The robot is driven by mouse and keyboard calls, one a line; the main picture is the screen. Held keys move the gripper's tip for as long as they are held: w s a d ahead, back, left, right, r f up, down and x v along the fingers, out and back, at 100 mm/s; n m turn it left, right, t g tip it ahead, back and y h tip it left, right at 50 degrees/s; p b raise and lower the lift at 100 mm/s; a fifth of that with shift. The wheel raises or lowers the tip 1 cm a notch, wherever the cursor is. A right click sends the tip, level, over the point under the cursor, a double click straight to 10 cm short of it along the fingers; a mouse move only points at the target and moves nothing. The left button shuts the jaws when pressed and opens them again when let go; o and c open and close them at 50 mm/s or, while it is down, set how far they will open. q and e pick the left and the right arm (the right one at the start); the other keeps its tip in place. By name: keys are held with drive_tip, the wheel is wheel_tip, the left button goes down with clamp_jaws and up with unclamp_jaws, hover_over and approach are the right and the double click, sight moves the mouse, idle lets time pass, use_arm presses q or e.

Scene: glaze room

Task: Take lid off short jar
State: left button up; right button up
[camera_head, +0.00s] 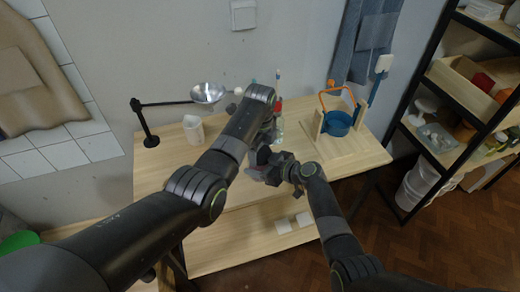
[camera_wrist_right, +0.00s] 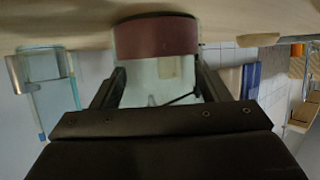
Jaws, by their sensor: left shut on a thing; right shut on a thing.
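In the right wrist view a short clear glass jar (camera_wrist_right: 155,75) with a broad dull-red band, seemingly its lid (camera_wrist_right: 156,38), sits between the two fingers of my right gripper (camera_wrist_right: 158,88). The fingers press the glass from both sides. In the head view my left gripper (camera_head: 262,168) and my right gripper (camera_head: 287,170) are close together in front of the table. My left gripper is shut, but what it holds is hidden there. The jar is also hidden in the head view.
A clear bottle with a red top (camera_head: 279,105) stands on the wooden table (camera_head: 160,175) behind the grippers. A loaded shelf (camera_head: 450,75) stands at right.

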use_arm(q)
drive_tip(key=n, duration=0.6)
drive_tip(key=shift+w+r, duration=0.1)
drive_tip(key=o, duration=1.1)
wheel_tip(320, 180, up, 4)
drive_tip(key=shift+r, duration=0.15)
drive_tip(key=shift+c, duration=0.2)
wheel_tip(320, 180, up, 2)
drive_tip(key=m, duration=0.4)
drive_tip(key=shift+m, duration=0.4)
drive_tip(key=shift+c, duration=0.2)
drive_tip(key=m, duration=0.1)
drive_tip(key=r+m, duration=0.1)
drive_tip(key=m, duration=0.2)
drive_tip(key=shift+r+m, duration=0.25)
drive_tip(key=shift+m, duration=0.15)
drive_tip(key=shift+f, duration=4)
